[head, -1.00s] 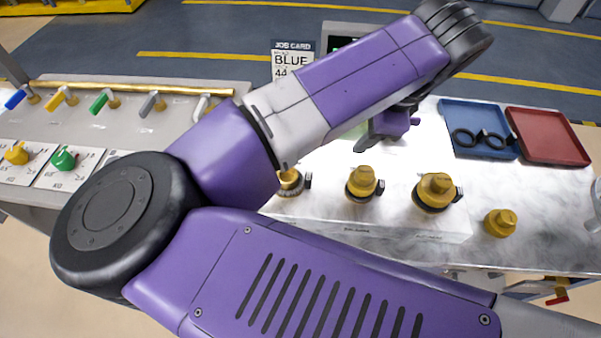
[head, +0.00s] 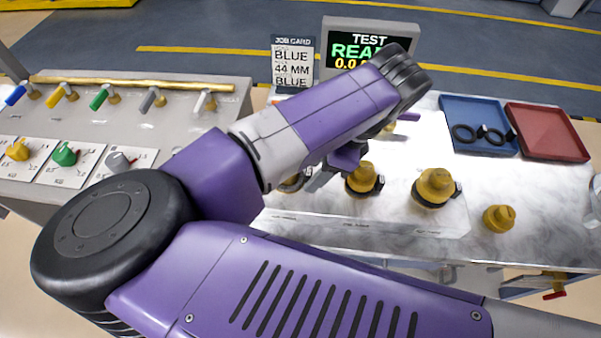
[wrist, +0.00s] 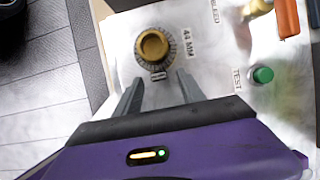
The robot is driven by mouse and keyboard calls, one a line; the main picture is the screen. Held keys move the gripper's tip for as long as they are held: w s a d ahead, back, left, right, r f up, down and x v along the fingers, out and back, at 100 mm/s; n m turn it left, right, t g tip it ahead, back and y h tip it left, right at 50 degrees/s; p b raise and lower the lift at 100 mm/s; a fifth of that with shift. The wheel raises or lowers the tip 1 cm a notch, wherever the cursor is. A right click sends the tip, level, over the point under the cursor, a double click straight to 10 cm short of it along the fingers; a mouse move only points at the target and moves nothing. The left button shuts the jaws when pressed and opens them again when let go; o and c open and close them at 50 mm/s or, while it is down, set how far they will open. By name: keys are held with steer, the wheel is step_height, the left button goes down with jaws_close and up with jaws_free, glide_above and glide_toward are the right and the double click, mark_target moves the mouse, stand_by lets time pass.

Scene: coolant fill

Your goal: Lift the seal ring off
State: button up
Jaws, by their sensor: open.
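A brass fitting (wrist: 153,46) marked 44 MM shows in the wrist view, with a dark ridged ring (wrist: 171,62) around its base and a small tab on the near side. I cannot tell whether this ring is the seal ring. My gripper (wrist: 159,84) is open and empty, its two grey fingers apart just short of the ring and pointing at it. In the head view my gripper (head: 312,182) is at the leftmost fitting of the row, which my arm mostly hides. Two loose black rings (head: 465,134) lie in the blue tray (head: 480,107).
Two more brass fittings (head: 361,178) (head: 434,187) with dark rings stand to the right, and a loose brass piece (head: 499,219) lies beyond. A red tray (head: 549,135) is at the back right. A job card (head: 292,65) reads BLUE, 44 MM. A green button (wrist: 263,75) shows nearby.

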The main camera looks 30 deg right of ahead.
steer(key=shift+f, duration=0.2)
jaws_close()
steer(key=shift+r, duration=0.15)
